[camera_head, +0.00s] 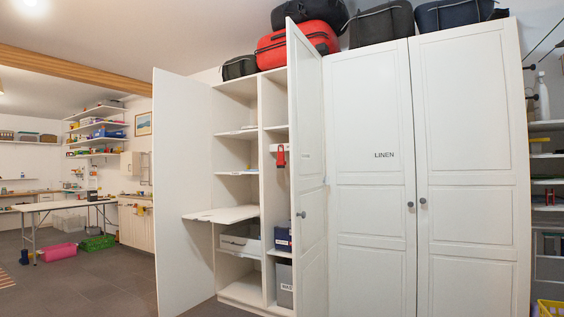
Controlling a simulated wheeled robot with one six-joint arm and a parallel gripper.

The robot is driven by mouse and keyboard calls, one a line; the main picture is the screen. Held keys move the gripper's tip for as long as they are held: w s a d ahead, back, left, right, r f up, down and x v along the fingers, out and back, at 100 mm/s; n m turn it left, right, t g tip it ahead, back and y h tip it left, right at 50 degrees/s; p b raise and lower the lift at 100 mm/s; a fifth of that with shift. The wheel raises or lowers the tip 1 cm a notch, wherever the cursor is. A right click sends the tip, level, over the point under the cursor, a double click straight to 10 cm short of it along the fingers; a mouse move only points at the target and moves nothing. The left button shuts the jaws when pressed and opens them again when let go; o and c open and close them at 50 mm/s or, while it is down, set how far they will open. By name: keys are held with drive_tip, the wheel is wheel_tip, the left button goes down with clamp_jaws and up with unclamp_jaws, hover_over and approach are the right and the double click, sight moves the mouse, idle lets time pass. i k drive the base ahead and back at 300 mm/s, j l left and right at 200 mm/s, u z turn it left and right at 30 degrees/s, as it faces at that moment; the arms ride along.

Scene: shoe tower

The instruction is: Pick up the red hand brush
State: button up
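A small red thing (281,157) hangs at the upper part of the open white cabinet's right-hand section, below a shelf. It could be the red hand brush, but it is too small for me to be sure. The open cabinet door (306,160) stands just to its right and partly hides that section. My gripper is not in view.
Closed white doors (384,230), labelled LINEN, fill the right. The cabinet's left door (183,190) is swung open, and a board (221,214) juts out at mid height. Bags, including a red suitcase (280,48), lie on top. Grey floor (90,285) is open at the left.

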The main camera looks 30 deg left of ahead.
sight(281, 163)
drive_tip(key=i+j+u, duration=0.65)
drive_tip(key=i+u, duration=0.55)
drive_tip(key=i, duration=2.2)
drive_tip(key=j+u, duration=0.05)
drive_tip(key=j, duration=0.05)
